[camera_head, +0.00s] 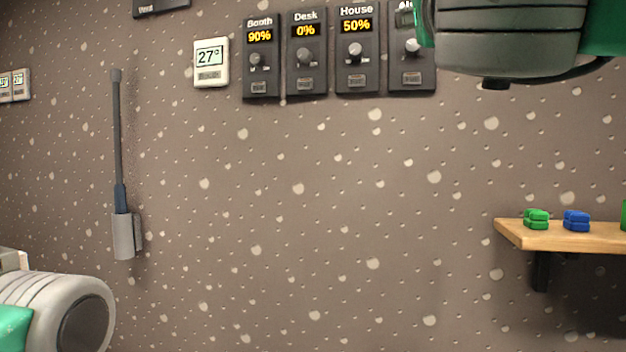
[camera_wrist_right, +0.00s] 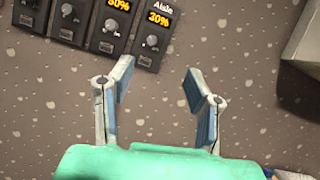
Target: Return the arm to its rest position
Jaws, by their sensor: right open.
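Several dark fader panels hang in a row on the wall in the head view. The Booth panel (camera_head: 261,56) reads 90%, the Desk panel (camera_head: 306,52) 0% and the House panel (camera_head: 357,50) 50%. My right arm partly covers a fourth panel (camera_head: 411,66). In the right wrist view the Aisle panel (camera_wrist_right: 154,34) reads 30%. My right gripper (camera_wrist_right: 158,78) is open and empty, its fingers spread in front of the wall, below and right of the Aisle panel in the picture. My left arm shows at the lower left of the head view; its gripper is out of sight.
A white thermostat (camera_head: 210,62) reads 27° left of the panels. A dark rod stands in a grey wall holder (camera_head: 123,237). A wooden shelf (camera_head: 560,238) at right carries a green block (camera_head: 537,219) and a blue block (camera_head: 576,221). The middle wall is bare.

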